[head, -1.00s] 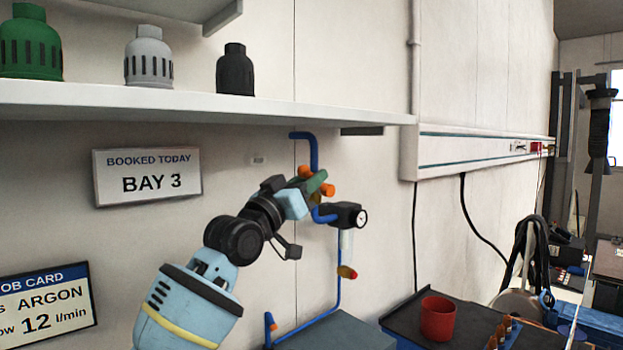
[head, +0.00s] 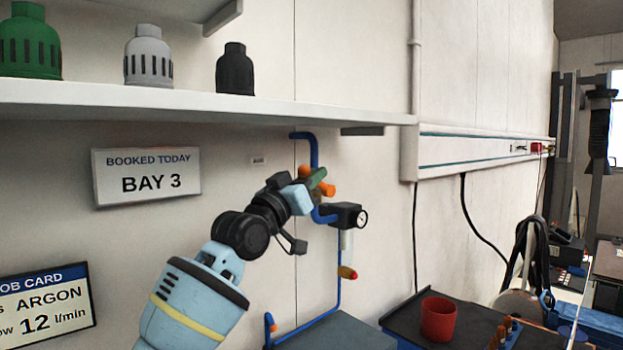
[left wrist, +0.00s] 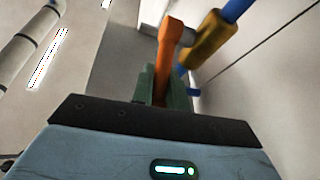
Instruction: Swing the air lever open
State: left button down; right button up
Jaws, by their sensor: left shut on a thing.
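The orange air lever (head: 326,188) is at the blue pipe (head: 313,150) on the wall, below the shelf. My left gripper (head: 316,180) reaches it from the left and partly covers it. In the left wrist view the lever's orange arm (left wrist: 168,50) runs between the green fingertips of my left gripper (left wrist: 162,90), which are shut on it. Beside it is a brass-yellow valve body (left wrist: 210,40) on the blue pipe. The lever's exact angle to the pipe is hard to tell. My right gripper is not in view.
A black regulator with a round gauge (head: 345,215) sits just below the lever. The shelf (head: 200,105) with several caps hangs above. A red cup (head: 438,318) stands on a dark bench at lower right. The wall left of the pipe carries signs.

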pick_arm(q)
jog(key=shift+r, duration=0.1)
jog(key=shift+w+d+r+g, duration=0.1)
jog(key=shift+r+g, duration=0.15)
jog(key=shift+g, duration=0.15)
jog(key=shift+w+d+r+m+g+y, duration=0.2)
jog(key=shift+r+m+g+y, duration=0.1)
jog(key=shift+g+y, duration=0.25)
jog(key=shift+w+d+r+g+y, duration=0.25)
jog(key=shift+g+y, duration=0.3)
jog(key=shift+g, duration=0.4)
jog(key=shift+w+d+r+m+g+y, duration=0.1)
jog(key=shift+w+d+m+g+y, duration=0.25)
jog(key=shift+g+y, duration=0.5)
jog(key=shift+w+d, duration=0.1)
jog(key=c, duration=1.4)
grip_release()
